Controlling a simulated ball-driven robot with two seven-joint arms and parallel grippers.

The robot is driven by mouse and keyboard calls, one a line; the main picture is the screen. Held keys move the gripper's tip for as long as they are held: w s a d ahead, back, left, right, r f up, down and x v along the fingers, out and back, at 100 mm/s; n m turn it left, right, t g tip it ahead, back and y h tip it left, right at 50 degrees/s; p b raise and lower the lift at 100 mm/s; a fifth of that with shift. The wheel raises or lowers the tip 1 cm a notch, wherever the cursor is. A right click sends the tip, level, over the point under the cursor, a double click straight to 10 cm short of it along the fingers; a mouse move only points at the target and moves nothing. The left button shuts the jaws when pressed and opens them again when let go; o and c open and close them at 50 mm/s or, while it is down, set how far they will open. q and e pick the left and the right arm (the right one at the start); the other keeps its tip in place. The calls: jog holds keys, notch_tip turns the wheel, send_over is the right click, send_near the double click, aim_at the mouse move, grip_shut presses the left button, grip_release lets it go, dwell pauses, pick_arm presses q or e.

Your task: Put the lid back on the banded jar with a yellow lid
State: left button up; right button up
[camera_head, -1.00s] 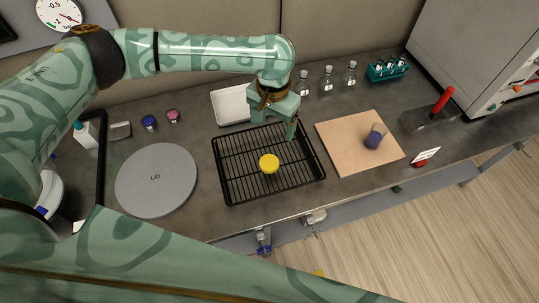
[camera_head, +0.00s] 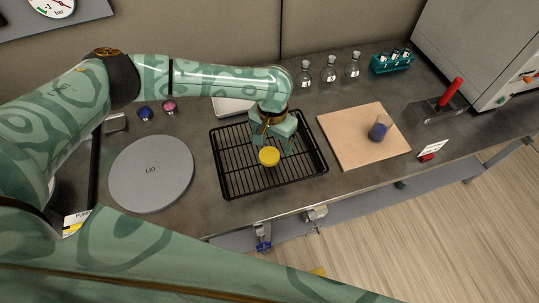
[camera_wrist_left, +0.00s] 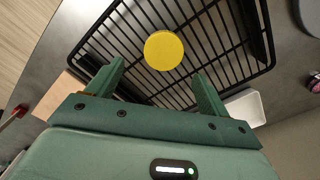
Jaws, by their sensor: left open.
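The round yellow lid (camera_head: 269,156) lies on the black wire rack (camera_head: 228,181); it also shows in the left wrist view (camera_wrist_left: 163,50). My left gripper (camera_head: 273,147) is open and empty, pointing down over the rack just behind the lid. In the left wrist view the fingertips (camera_wrist_left: 159,72) stand apart on either side of the lid's near edge, and the lid is not gripped. A small dark purple-blue vessel (camera_head: 378,132) stands on the wooden board (camera_head: 345,145); I cannot make out bands on it. My right gripper is not in view.
Several bottles and a teal vial rack (camera_head: 391,62) stand at the back.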

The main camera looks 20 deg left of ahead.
aim_at(269, 155)
pick_arm(q)
jog(key=f, duration=0.1)
jog(key=f+b, duration=0.1)
jog(key=f, duration=0.1)
jog(key=f+b, duration=0.1)
jog(key=shift+s+a+f, duration=0.3)
jog(key=shift+s, duration=0.05)
jog(key=shift+f, duration=0.35)
jog(key=shift+r, duration=0.1)
jog(key=c, duration=1.1)
